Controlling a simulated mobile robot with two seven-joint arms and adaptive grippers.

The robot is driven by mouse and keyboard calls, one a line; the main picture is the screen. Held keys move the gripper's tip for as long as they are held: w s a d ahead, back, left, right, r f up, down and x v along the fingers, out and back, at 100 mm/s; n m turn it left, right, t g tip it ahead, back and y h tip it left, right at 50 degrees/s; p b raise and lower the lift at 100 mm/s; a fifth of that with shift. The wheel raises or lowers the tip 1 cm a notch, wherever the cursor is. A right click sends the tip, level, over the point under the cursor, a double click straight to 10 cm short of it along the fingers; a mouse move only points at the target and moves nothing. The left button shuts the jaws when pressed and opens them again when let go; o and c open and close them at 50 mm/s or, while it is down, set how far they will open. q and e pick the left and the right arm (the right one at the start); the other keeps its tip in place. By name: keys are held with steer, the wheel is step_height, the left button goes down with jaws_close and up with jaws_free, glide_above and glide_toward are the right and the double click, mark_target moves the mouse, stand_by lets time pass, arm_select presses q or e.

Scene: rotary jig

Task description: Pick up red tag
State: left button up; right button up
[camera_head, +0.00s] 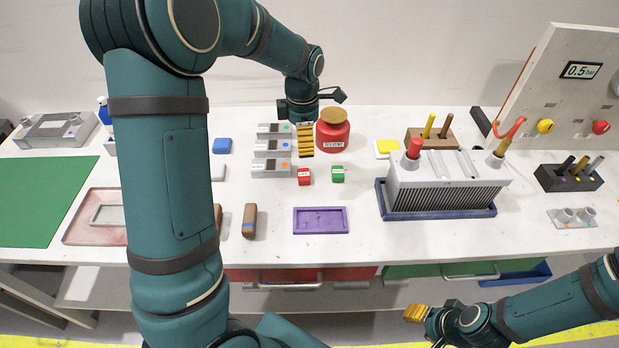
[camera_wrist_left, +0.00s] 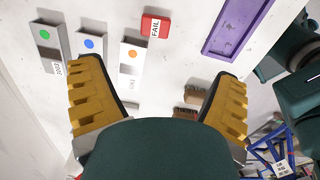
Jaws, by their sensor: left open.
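The red tag (camera_head: 304,177) is a small red block with a white label, lying on the white table beside a green tag (camera_head: 338,174). In the left wrist view the red tag (camera_wrist_left: 155,25) reads "FAIL" and lies ahead of the fingertips, near the top edge. My left gripper (camera_head: 306,151) points down just behind the red tag in the head view. Its two yellow fingers (camera_wrist_left: 158,72) are spread apart with nothing between them that they grip. My right gripper (camera_head: 415,314) is low at the right, in front of the table; its finger gap is not clear.
Grey boxes with coloured dots (camera_head: 270,149) stand just left of my left gripper, and a red solvent can (camera_head: 332,130) is just right of it. A purple tray (camera_head: 320,220) lies in front of the tags. A finned grey block (camera_head: 447,190) stands at right.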

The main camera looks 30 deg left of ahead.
arm_select(q)
step_height(320, 180, down, 2)
steer(key=w+f, duration=0.1)
steer(key=b, duration=0.2)
glide_above(304, 174)
steer(key=f, duration=0.5)
steer(key=shift+s+d+f, duration=0.1)
steer(key=shift+d, duration=0.15)
steer(key=shift+f, duration=0.7)
steer(key=f, duration=0.3)
steer(key=f+b, duration=0.1)
steer(key=f, duration=0.1)
steer(key=shift+a, duration=0.25)
arm_select(e)
steer(key=f, duration=0.3)
steer(key=shift+w+f, duration=0.2)
steer(key=shift+f, duration=0.05)
arm_select(q)
steer(key=c, duration=1.2)
